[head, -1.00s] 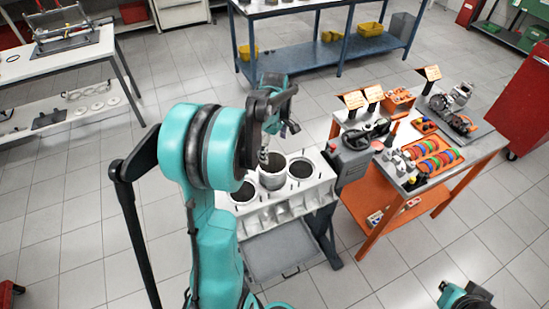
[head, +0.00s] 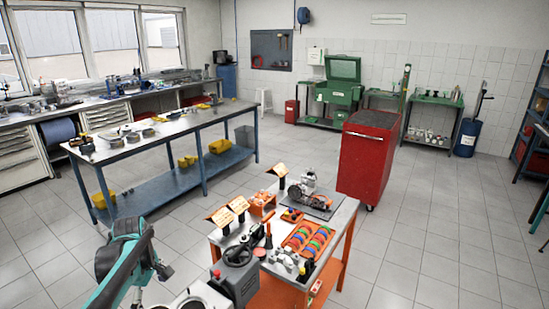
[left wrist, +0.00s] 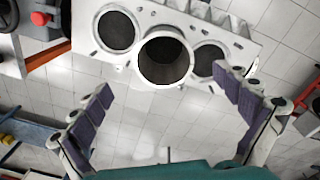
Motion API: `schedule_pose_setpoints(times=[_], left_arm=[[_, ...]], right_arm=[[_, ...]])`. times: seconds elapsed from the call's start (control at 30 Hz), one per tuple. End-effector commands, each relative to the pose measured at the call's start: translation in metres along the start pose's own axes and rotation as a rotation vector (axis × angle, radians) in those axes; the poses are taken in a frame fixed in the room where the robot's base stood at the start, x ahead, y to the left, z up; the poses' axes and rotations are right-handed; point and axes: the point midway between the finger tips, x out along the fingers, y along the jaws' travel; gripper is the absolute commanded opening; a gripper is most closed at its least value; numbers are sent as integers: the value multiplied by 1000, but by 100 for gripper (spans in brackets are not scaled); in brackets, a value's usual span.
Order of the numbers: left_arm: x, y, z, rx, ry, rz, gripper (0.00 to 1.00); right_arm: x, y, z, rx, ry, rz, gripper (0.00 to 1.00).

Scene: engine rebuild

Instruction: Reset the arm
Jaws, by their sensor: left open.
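My left arm (head: 122,262) rises from the bottom left of the head view. Its gripper is small there, so its fingers are hard to make out. In the left wrist view my left gripper (left wrist: 164,82) is open, its two dark-padded fingers wide apart with nothing between them. Beyond the fingers is the pale engine block (left wrist: 192,22) with a row of round bores. A grey cylinder liner (left wrist: 165,84) stands in the middle bore, apart from both fingers. In the head view only part of the block (head: 203,294) shows at the bottom edge. My right gripper is not in view.
An orange-framed parts table (head: 338,258) with coloured rings and small parts stands right of my left arm. A red cabinet (head: 364,160) is behind it. A long blue-framed workbench (head: 170,134) stands at the back left. The tiled floor at right is open.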

Motion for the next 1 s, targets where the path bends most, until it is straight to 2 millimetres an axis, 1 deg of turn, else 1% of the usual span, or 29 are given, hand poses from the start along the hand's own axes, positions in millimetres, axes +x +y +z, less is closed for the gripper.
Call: schedule_pose_setpoints(times=[0.03, 0.17, 0.2, 0.27, 0.3, 0.37, 0.4, 0.5, 0.6, 0.73, 0.87, 1.0], left_arm=[[-2, -6, 15, 75, 8, 24, 100], [-10, -27, 60, 351, 51, 114, 100], [-11, -34, 73, 444, 69, 144, 100], [-11, -47, 93, 582, 98, 188, 100], [-11, -56, 106, 673, 119, 217, 100], [-8, -69, 123, 811, 154, 260, 100], [-5, -78, 135, 901, 180, 288, 100], [5, -102, 160, 1117, 248, 354, 100], [17, -121, 179, 1303, 318, 410, 100], [30, -138, 195, 1471, 390, 459, 100], [36, -145, 202, 1552, 430, 482, 100], [37, -146, 203, 1562, 435, 485, 100]], right_arm=[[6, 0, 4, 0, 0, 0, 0], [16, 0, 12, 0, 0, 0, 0], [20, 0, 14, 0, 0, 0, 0], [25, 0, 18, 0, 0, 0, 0], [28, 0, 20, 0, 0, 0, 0], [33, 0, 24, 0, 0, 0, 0], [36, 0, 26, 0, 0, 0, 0], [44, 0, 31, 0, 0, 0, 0], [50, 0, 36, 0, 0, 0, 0], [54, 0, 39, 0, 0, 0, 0], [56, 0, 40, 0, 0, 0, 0], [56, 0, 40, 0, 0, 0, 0]])
